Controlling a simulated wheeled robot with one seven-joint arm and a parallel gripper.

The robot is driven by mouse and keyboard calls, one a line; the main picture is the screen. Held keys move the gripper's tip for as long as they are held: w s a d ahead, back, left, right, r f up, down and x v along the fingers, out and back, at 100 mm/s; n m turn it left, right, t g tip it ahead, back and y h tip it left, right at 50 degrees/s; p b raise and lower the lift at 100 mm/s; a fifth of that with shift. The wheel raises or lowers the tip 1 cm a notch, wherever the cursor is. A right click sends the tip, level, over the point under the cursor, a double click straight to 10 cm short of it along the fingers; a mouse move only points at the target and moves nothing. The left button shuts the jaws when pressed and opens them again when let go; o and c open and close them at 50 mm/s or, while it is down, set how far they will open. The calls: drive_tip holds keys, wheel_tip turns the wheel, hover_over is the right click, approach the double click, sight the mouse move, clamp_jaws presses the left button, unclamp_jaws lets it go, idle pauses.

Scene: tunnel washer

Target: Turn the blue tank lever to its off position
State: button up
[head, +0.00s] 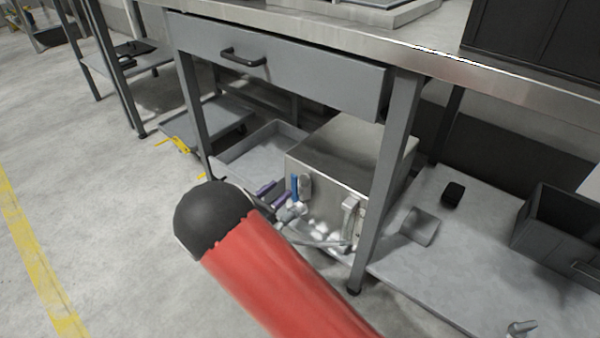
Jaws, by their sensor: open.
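A metal tank (345,160) stands on the low shelf under the workbench. A small blue lever (295,188) stands roughly upright at the left of its front face, with a grey fitting beside it. My gripper (274,194) shows small beyond my arm, just left of the blue lever in the picture. It appears open, with two purple finger parts apart and nothing seen between them. I cannot tell whether it touches the lever. My red and black arm crosses the foreground and hides part of the area below the tank front.
A bench leg (385,185) stands right of the tank, and a drawer (275,60) hangs above it. A shallow grey tray (262,145) lies left of it. A yellow-handled item (176,145) is farther left. A dark bin (560,230) sits right. The floor at left is clear.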

sight(293, 179)
drive_tip(key=x, duration=0.7)
drive_tip(key=shift+w+d+b, duration=0.15)
drive_tip(key=shift+d+b, duration=0.05)
drive_tip(key=shift+b, duration=0.1)
clamp_jaws()
